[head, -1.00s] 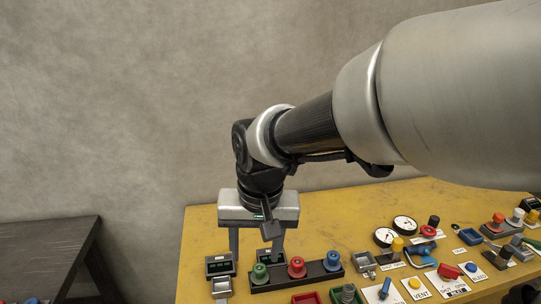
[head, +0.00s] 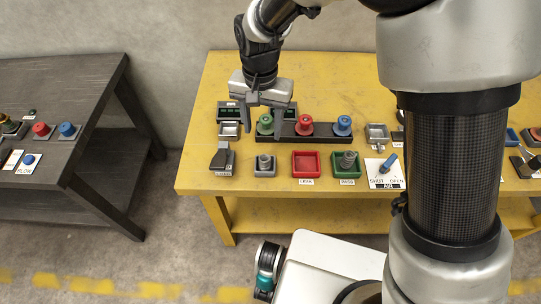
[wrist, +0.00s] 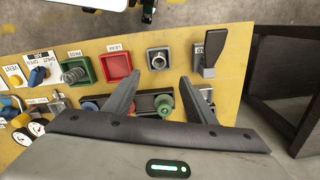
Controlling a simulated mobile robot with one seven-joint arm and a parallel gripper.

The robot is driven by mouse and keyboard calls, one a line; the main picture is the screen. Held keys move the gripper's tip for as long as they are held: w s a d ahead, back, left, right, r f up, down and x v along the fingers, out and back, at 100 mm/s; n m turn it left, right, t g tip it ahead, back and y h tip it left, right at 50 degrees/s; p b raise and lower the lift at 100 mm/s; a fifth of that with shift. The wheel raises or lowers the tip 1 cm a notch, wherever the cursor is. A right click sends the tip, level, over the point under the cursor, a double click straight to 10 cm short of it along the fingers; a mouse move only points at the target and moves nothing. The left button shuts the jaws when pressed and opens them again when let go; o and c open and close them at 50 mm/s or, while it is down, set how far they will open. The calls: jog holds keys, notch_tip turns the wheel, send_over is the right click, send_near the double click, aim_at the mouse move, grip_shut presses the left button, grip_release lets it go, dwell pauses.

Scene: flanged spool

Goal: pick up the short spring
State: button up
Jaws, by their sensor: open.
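A grey coil spring (head: 348,159) stands in the green tray marked PASS (head: 336,174); it also shows in the wrist view (wrist: 73,72). It is the only clear spring I see; its length against others cannot be judged. My gripper (head: 263,127) is open and points down over the left end of the black rack. The green spool (head: 265,124) appears between or just behind its fingers, and it shows between them in the wrist view (wrist: 164,104). My gripper (wrist: 158,81) holds nothing and is left of the spring in the head view.
The black rack (head: 284,134) also holds a red spool (head: 304,125) and a blue spool (head: 343,124). A grey block with a round metal top (head: 265,163), a red tray (head: 306,164) and a lever switch (head: 222,158) line the yellow table's front. A blue-handled valve (head: 387,165) stands right of the green tray.

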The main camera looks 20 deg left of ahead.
send_over(265, 157)
jog(key=f, duration=0.9)
jog(key=shift+s+a, duration=0.1)
jog(key=shift+s, duration=0.15)
jog(key=shift+w+f, duration=0.15)
jog(key=shift+f, duration=1.25)
jog(key=shift+w+f, duration=0.1)
jog(key=shift+f, duration=1.25)
jog(key=shift+c, duration=0.2)
jog(key=c, duration=1.1)
